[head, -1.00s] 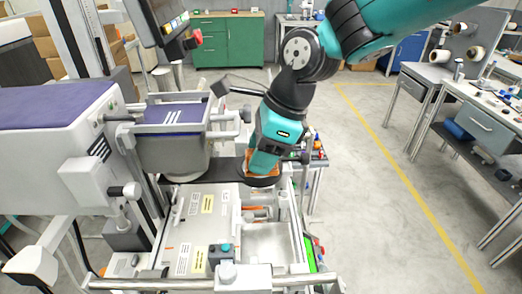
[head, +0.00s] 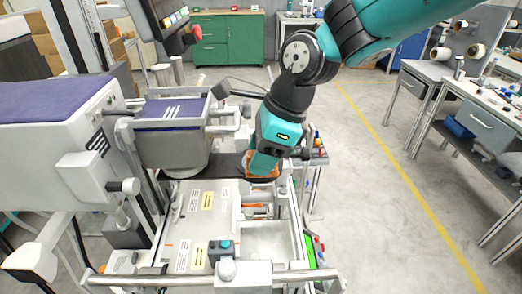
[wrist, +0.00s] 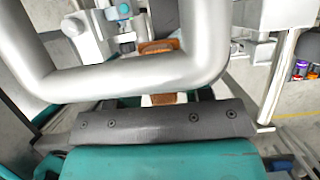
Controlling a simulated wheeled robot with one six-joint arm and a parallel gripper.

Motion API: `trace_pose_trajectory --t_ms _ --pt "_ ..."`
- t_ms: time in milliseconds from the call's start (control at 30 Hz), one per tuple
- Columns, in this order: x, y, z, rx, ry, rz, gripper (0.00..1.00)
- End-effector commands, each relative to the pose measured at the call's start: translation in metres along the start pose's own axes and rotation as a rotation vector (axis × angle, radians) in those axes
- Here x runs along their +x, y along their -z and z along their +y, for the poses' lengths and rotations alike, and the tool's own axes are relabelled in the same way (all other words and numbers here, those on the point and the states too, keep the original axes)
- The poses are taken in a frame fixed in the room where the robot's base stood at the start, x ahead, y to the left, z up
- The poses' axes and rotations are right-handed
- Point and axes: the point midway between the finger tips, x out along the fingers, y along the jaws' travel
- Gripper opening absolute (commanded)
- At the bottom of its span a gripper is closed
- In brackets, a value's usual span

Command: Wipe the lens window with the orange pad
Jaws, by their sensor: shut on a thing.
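My gripper (head: 262,168) points down at the dark flat plate (head: 223,166) of the machine. It is shut on the orange pad (head: 248,163), whose edge shows beside the teal fingers. In the wrist view, a brown-orange piece (wrist: 163,98) shows between the jaws, partly hidden by the grey bar in front. The pad is low, at or just above the dark plate; I cannot tell whether it touches. I cannot clearly make out the lens window, as the gripper and pad cover that part of the plate.
A thick grey bar (wrist: 130,75) crosses close in front of the wrist camera. The machine bed (head: 210,210) with labels and a shallow tray (head: 268,240) lies in front. Open floor (head: 365,190) lies to the right.

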Motion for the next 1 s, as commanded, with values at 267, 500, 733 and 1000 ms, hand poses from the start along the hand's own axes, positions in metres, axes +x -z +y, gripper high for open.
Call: trace_pose_trajectory --t_ms 267,500,733,1000 --pt "0.006 0.003 0.000 0.000 -0.001 0.001 0.27" --pt "0.001 0.001 -0.012 0.004 -0.001 0.002 0.27" --pt "0.001 0.001 -0.030 0.001 0.000 0.000 0.27" --pt "0.001 0.001 -0.042 0.002 0.000 0.001 0.27"
